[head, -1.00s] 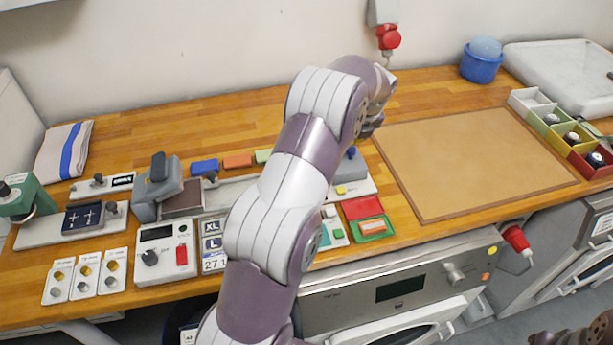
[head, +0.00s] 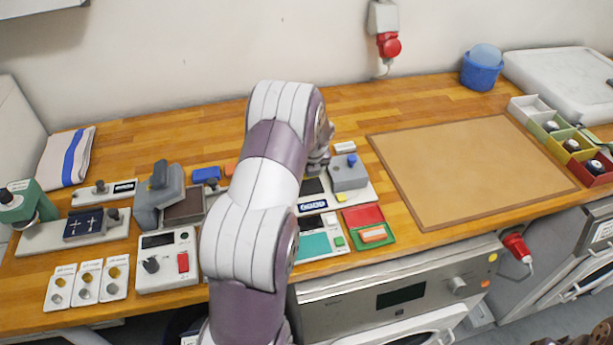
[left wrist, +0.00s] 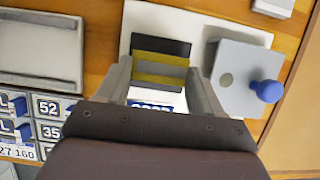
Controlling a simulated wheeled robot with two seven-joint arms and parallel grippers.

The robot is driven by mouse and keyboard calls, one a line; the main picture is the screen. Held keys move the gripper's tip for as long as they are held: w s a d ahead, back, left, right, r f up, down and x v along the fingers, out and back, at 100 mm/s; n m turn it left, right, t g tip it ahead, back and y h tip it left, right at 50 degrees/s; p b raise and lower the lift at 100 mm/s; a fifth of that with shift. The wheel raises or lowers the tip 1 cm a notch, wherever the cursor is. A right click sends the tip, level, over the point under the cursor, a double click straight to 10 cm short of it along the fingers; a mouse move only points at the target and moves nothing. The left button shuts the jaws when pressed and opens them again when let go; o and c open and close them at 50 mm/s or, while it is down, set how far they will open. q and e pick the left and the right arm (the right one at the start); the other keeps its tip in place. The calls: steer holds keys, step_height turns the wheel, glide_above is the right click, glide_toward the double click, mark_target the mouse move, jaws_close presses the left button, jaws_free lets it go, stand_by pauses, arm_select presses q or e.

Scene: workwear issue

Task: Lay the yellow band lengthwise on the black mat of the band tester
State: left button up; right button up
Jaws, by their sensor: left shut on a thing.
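The band tester has a white base (head: 364,193), a grey block (head: 349,174) with a blue knob and a black mat (head: 312,188). In the left wrist view the black mat (left wrist: 160,46) lies left of the grey block (left wrist: 240,75). My left gripper (left wrist: 160,76) is shut on the yellow band (left wrist: 158,68), which spans between its fingers directly over the mat. I cannot tell whether the band touches the mat. In the head view my left arm hides the band and most of the gripper.
A tan board (head: 470,165) lies right of the tester. Red and green trays (head: 364,216) and a teal-topped device (head: 318,245) stand in front. Size-label cards (left wrist: 48,130) and a grey tray (left wrist: 40,50) are on the left. Other devices fill the bench's left side.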

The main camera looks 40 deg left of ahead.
arm_select(q)
step_height(320, 180, down, 3)
steer(key=shift+s+d+f, duration=0.1)
steer(key=shift+f, duration=0.15)
steer(key=shift+f, duration=0.1)
steer(key=o, duration=1)
